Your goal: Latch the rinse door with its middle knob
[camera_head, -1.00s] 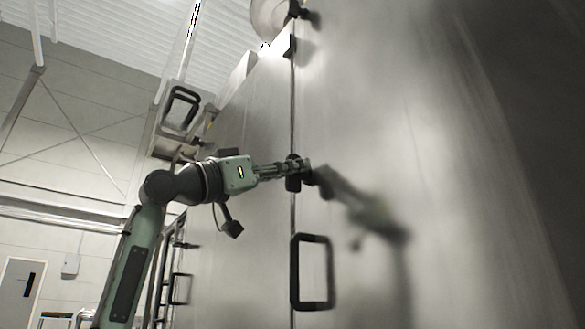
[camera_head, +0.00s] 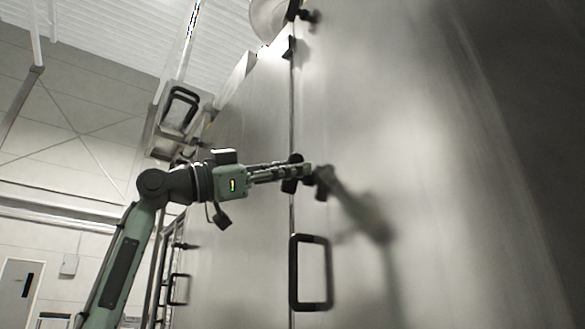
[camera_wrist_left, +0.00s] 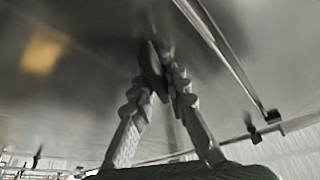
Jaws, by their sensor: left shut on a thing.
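The steel rinse door (camera_head: 400,130) fills the right of the head view, closed against its neighbour along a vertical seam. It carries a black bar handle (camera_head: 311,272). The dark middle knob (camera_head: 291,186) sits at the seam above that handle, looking slightly tilted and partly hidden by my fingers. My left gripper (camera_head: 299,172) reaches it from the left and is shut on it. In the left wrist view the fingers (camera_wrist_left: 163,75) close around the dark knob (camera_wrist_left: 151,62). My right gripper is in neither view.
Another dark latch knob (camera_head: 289,47) sits higher on the seam. The steel panel (camera_head: 245,125) left of the seam runs beside my left arm. A further black handle (camera_head: 180,289) shows lower left. Open room lies left of my arm.

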